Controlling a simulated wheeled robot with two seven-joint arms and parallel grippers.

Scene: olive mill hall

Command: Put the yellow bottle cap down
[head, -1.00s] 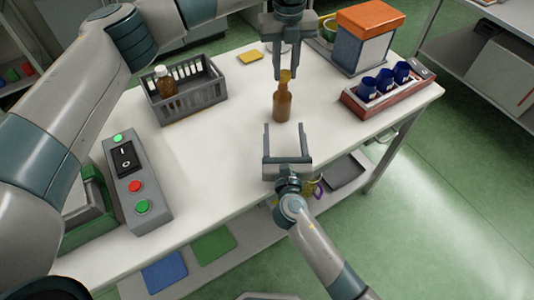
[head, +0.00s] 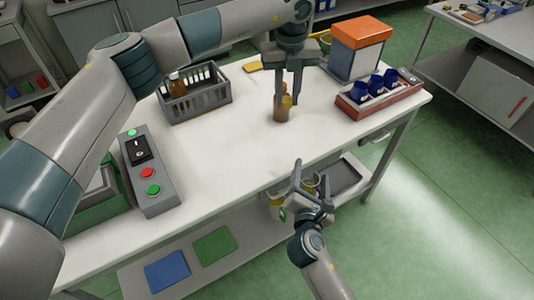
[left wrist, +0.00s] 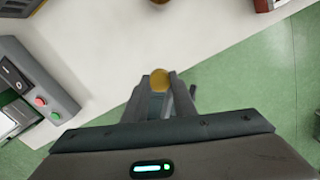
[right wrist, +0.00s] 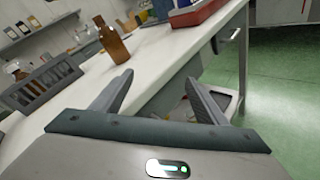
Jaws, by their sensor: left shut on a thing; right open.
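My left gripper (head: 287,102) is shut on the yellow bottle cap (left wrist: 160,79), which shows between the fingertips in the left wrist view. In the head view the fingers hang over the white table and partly cover a brown bottle (head: 281,115). The bottle stands upright and uncapped in the right wrist view (right wrist: 113,43). Only a sliver of it shows at the top edge of the left wrist view. I cannot tell the cap's height above the table. My right gripper (head: 312,174) is open and empty by the table's front edge; its fingers spread in the right wrist view (right wrist: 160,80).
A grey crate (head: 198,104) holding a bottle stands at the back left of the table (head: 225,150). A control box (head: 152,185) lies at the left. A red tray (head: 378,103) with blue cups and an orange-topped box (head: 355,52) stand right. The table's middle is clear.

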